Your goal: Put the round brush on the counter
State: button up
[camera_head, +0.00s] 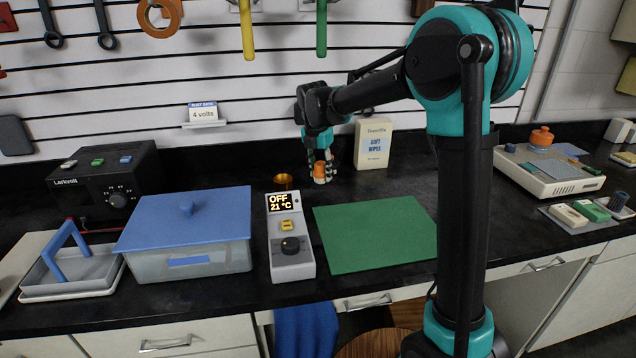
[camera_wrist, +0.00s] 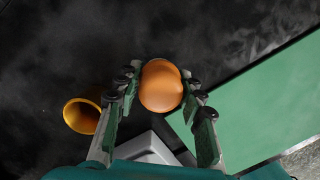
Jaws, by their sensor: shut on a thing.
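My gripper (camera_head: 320,165) is shut on an orange, round-topped thing (camera_wrist: 161,86), which looks like the round brush. In the head view this brush (camera_head: 319,171) shows orange above and pale below, between the fingers. It is upright above or at the back part of the black counter (camera_head: 245,300), left of the box of wipes. I cannot tell whether its underside touches the counter. The wrist view shows the brush from above, gripped between both fingers, with dark counter (camera_wrist: 200,35) around it.
A brass cup (camera_head: 283,182) stands just left of the gripper. A grey heater-like device (camera_head: 291,245), a green mat (camera_head: 375,235) and a blue-lidded tub (camera_head: 185,225) lie nearer. A wipes box (camera_head: 373,145) stands close right. A white tray device (camera_head: 548,170) with an orange-knobbed thing is far right.

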aim_at(321, 181)
jog(key=shift+f, duration=2)
jog(key=shift+f, duration=0.1)
jog(key=o, duration=1.2)
jog(key=shift+c, duration=0.2)
jog(key=r, duration=0.4)
jog(key=s+r, duration=0.1)
jog(key=r, duration=0.7)
jog(key=shift+s+a, duration=0.3)
jog(key=shift+a, duration=0.1)
